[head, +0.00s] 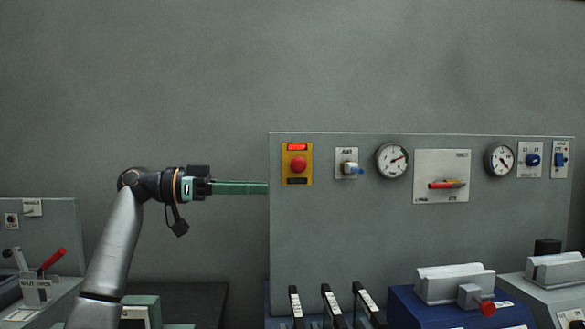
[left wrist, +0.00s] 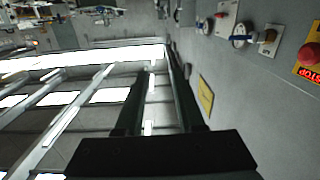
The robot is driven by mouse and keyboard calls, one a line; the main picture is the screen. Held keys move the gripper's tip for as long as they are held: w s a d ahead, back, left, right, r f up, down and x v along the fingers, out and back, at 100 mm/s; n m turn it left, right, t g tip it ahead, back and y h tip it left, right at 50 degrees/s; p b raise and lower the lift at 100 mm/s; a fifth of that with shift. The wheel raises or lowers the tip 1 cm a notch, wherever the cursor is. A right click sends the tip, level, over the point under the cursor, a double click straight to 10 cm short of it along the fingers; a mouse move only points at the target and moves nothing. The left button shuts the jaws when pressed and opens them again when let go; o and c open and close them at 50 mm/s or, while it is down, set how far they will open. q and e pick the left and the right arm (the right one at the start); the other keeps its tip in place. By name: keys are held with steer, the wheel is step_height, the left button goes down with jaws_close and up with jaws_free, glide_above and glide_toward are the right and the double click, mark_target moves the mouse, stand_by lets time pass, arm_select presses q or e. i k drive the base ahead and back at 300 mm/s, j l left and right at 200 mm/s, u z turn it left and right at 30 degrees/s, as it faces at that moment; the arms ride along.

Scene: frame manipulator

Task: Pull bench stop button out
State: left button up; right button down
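The stop button (head: 298,165) is a red knob on a yellow plate, with a lit red label above it, at the left end of the grey panel in the head view. In the left wrist view the stop button (left wrist: 309,54) is at the right edge, with its STOP label upside down. My left gripper (head: 266,187) points right, its green fingertips near the panel's left edge, left of and slightly below the button, apart from it. In the left wrist view the left gripper (left wrist: 157,62) has its two fingers apart with nothing between them. My right gripper is out of view.
Black levers (head: 331,305) and a blue box (head: 405,310) stand below. The wall above is clear.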

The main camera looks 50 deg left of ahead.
mark_target(298, 165)
steer(key=i+j, duration=0.2)
steer(key=j, duration=0.15)
steer(key=i+j, duration=0.15)
steer(key=j, duration=0.15)
steer(key=i+j, duration=0.2)
steer(key=j, duration=0.15)
steer(key=i+j, duration=0.15)
steer(key=j, duration=0.2)
